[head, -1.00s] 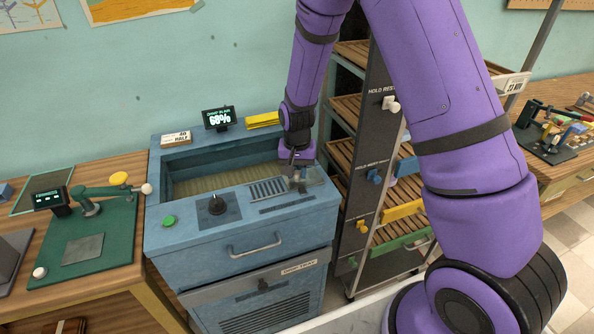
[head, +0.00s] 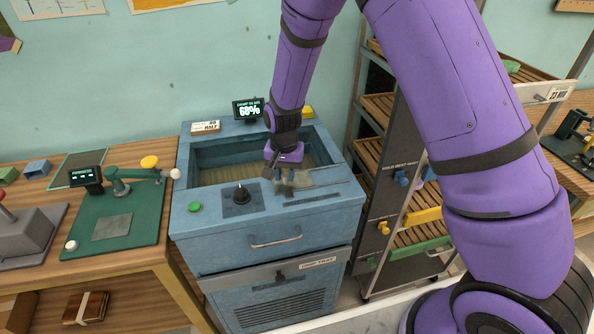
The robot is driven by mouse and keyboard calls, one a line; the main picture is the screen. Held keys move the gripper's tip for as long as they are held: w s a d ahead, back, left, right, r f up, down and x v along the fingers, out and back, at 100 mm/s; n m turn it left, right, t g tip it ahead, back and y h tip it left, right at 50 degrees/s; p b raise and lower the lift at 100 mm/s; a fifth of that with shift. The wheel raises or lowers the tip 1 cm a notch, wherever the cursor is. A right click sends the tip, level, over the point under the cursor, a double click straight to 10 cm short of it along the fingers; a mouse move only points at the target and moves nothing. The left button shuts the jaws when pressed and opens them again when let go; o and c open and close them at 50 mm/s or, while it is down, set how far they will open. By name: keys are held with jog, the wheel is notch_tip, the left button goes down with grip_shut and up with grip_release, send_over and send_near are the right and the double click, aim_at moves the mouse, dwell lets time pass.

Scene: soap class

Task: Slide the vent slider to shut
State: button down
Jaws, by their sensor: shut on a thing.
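The blue cabinet (head: 205,230) stands in front of me with an open basin in its top. The vent slider (head: 285,188) is on its front top ledge, to the right of the black knob (head: 241,195). My gripper (head: 283,176) points down and is shut on the slider, near the left end of the vent opening. A pale strip (head: 318,178) shows to the right of the gripper. No open slots are visible; the gripper partly hides the left end, so I cannot tell how fully the vent is covered.
A display (head: 249,109) behind the basin reads about 68%. A green button (head: 194,207) is at the ledge's left. A slatted rack (head: 395,185) stands close on the right. A bench with a green mat (head: 130,222) is on the left.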

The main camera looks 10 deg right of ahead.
aim_at(283, 175)
jog(key=shift+a, duration=0.25)
jog(key=c, duration=0.9)
grip_release()
jog(key=shift+a, duration=0.15)
jog(key=shift+r, duration=0.2)
notch_tip(283, 175, up, 10)
jog(key=shift+r, duration=0.25)
